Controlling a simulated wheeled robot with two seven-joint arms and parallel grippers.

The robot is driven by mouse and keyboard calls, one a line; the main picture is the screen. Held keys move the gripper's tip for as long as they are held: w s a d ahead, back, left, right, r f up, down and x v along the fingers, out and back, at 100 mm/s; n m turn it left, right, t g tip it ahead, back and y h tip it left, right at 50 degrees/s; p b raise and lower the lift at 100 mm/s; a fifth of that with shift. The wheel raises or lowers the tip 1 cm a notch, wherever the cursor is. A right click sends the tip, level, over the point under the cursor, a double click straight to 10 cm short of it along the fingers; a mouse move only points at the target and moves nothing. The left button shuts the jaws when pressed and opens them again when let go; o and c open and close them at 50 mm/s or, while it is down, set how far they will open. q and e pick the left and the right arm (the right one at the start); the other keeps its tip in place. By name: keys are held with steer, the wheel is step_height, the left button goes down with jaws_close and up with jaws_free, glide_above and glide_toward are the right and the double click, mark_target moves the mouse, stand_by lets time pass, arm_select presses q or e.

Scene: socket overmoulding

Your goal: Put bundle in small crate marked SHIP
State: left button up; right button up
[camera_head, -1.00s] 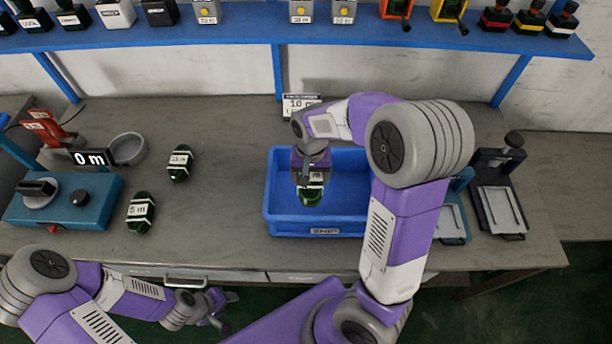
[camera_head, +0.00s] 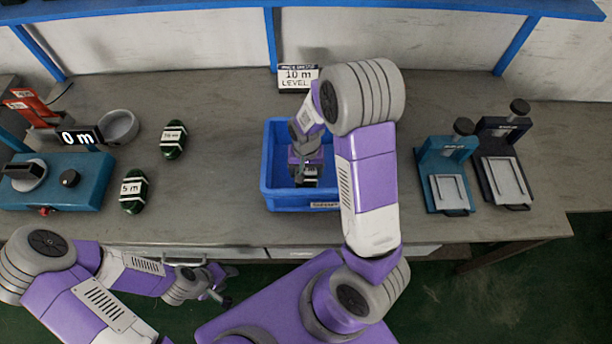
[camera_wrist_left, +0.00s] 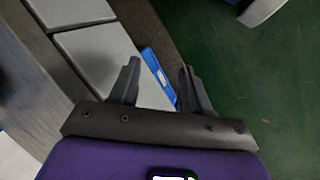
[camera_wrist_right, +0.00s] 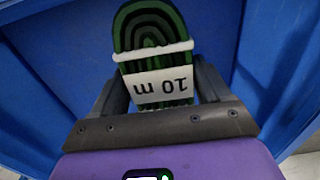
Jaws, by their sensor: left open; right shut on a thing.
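The small blue crate marked SHIP (camera_head: 274,196) stands on the bench, in the middle of the head view. My right gripper (camera_head: 306,173) is inside the crate, low between its walls. It is shut on a dark green bundle with a white 10 m label (camera_wrist_right: 163,84), which fills the middle of the right wrist view with blue crate walls (camera_wrist_right: 60,60) around it. I cannot tell whether the bundle touches the crate floor. My left gripper (camera_head: 220,287) is open and empty in front of the bench edge; its spread fingers (camera_wrist_left: 158,90) show in the left wrist view.
Two other green bundles, one marked 10 m (camera_head: 173,140) and one 5 m (camera_head: 133,191), lie left of the crate. A teal winder (camera_head: 60,185) and a grey bowl (camera_head: 119,126) stand further left. A sign (camera_head: 298,78) stands behind the crate. Two clamp stands (camera_head: 447,180) are at right.

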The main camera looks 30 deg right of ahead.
step_height(320, 180, down, 4)
steer(key=shift+r+b, duration=0.15)
steer(key=shift+b, duration=0.25)
steer(key=o, duration=1.2)
steer(key=shift+r, duration=0.1)
step_height(320, 180, up, 12)
steer(key=p, duration=0.3)
